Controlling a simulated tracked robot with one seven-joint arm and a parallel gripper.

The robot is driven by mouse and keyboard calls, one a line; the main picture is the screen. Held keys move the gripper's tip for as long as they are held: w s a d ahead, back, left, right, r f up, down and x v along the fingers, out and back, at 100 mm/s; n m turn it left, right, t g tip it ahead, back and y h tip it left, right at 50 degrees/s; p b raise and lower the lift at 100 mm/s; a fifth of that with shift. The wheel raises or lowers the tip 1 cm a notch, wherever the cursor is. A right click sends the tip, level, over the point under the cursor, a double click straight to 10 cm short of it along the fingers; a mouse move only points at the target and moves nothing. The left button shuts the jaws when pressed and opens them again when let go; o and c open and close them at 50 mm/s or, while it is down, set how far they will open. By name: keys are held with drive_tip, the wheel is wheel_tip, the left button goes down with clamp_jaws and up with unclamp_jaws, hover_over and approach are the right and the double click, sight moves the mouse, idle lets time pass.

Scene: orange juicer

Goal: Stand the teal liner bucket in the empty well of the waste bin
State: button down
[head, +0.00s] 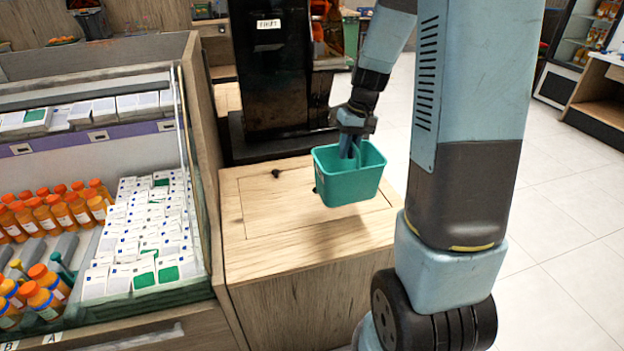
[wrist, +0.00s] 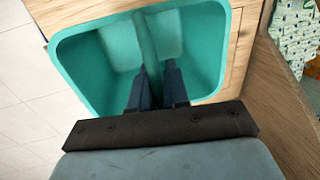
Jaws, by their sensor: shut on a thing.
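The teal liner bucket (head: 349,183) hangs upright or nearly so above the right part of a wooden counter. My gripper (head: 350,150) reaches into it from above and is shut on its central teal bar. In the wrist view the bucket (wrist: 85,75) fills the upper left, open side toward the camera. My gripper's dark fingers (wrist: 152,88) stand on both sides of the bar (wrist: 147,45). The bucket's underside is hidden. I cannot make out a waste bin with an empty well for certain.
The wooden counter top (head: 258,225) below is bare, with a rectangular seam and a small dark hole. A tall black machine (head: 270,70) stands behind it. A display case (head: 185,150) of bottles and cartons borders it on the left. Tiled floor (head: 560,210) is open at right.

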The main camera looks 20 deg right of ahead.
sight(331, 151)
drive_tip(key=w+a, duration=0.1)
drive_tip(key=w+a+f, duration=0.2)
drive_tip(key=shift+w+a+f, duration=0.25)
drive_tip(key=shift+w+a, duration=0.05)
drive_tip(key=shift+w, duration=0.05)
drive_tip(key=w+a+f, duration=0.1)
drive_tip(key=f, duration=0.3)
drive_tip(key=w+a+f, duration=0.2)
drive_tip(key=f, duration=0.3)
drive_tip(key=shift+w+a, duration=0.25)
drive_tip(key=shift+f, duration=0.1)
drive_tip(key=c, duration=1.1)
unclamp_jaws()
